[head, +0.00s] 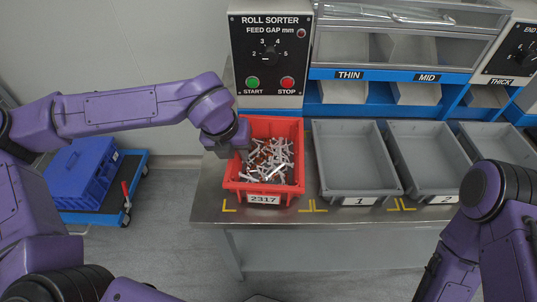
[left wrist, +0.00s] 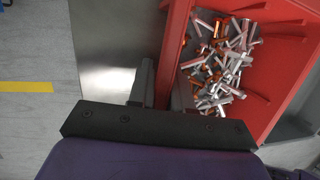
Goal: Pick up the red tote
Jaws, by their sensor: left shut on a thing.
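The red tote (head: 299,165) stands on the steel table under the roll sorter panel, with a label reading 2317 on its front. It holds many loose silver and orange pieces (head: 267,160). My left gripper (head: 243,152) is at the tote's left wall and shut on it. In the left wrist view the fingers (left wrist: 160,85) straddle the red wall of the tote (left wrist: 174,45), one outside and one inside. The tote appears to rest on the table. My right arm shows at the lower right, but its gripper is out of view.
Grey bins 1 (head: 359,193) and 2 (head: 433,190) and a third grey bin stand to the right of the tote. The roll sorter panel (head: 268,50) rises behind it. A blue cart with a blue crate (head: 85,172) is on the floor at left. Yellow corner marks lie along the table front.

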